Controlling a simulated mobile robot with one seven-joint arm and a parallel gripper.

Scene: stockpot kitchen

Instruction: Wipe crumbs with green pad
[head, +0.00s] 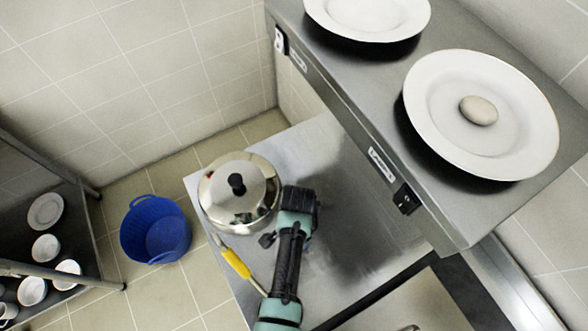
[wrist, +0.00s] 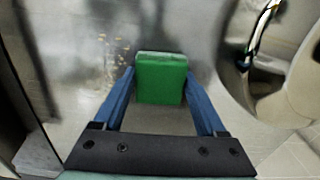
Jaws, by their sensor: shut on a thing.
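The green pad (wrist: 161,78) is held between the two blue fingers of my gripper (wrist: 160,84), which is shut on it. Yellowish crumbs (wrist: 116,52) lie scattered on the steel surface, left of and beyond the pad in the wrist view. In the head view my arm's end (head: 299,207) is over the steel counter (head: 365,215), right beside the pot. The pad and crumbs cannot be made out there. Whether the pad touches the counter is hard to tell.
A lidded steel pot (head: 238,200) stands close left of my arm; its side shows in the wrist view (wrist: 290,75). A yellow-handled tool (head: 236,262) lies at the counter's left edge. A raised shelf with plates (head: 480,145) overhangs the right. A blue bucket (head: 156,230) is on the floor.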

